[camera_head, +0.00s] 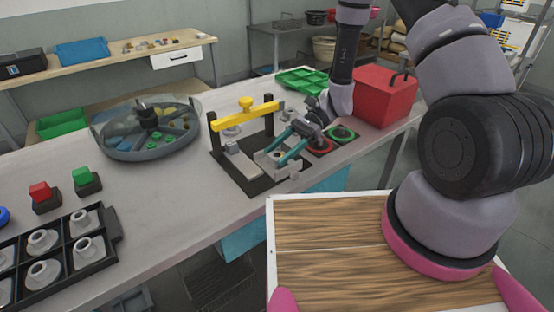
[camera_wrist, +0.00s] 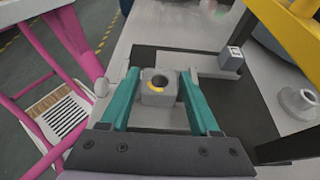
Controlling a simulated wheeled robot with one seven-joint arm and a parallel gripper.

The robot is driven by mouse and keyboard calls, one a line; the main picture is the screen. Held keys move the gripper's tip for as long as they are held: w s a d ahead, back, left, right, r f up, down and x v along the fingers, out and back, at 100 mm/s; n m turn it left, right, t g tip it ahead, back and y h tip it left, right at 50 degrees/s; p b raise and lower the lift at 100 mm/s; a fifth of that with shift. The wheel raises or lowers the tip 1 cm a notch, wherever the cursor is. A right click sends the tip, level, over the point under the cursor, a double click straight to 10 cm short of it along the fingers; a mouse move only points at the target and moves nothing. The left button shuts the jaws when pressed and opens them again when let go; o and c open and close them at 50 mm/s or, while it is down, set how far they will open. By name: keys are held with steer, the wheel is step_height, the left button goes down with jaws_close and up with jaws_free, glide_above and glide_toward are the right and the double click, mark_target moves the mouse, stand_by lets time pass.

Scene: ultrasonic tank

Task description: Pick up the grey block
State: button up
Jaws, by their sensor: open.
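The grey block (camera_wrist: 157,97) has a round hole in its top with a yellow arc at the rim. In the wrist view it sits between the two teal fingers of my gripper (camera_wrist: 160,74), with a gap on each side. My gripper is open. In the head view my gripper (camera_head: 279,153) reaches down over the black fixture plate (camera_head: 221,158), and the fingers partly hide the grey block. A smaller grey block (camera_wrist: 231,60) with a marked face stands farther right in the wrist view.
A yellow bar (camera_head: 245,116) on black posts stands beside my gripper. A round divided tank (camera_head: 146,128) lies left of it. The table's front edge is close.

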steer(key=shift+x, duration=1.25)
jaws_close()
steer(key=shift+r, duration=0.2)
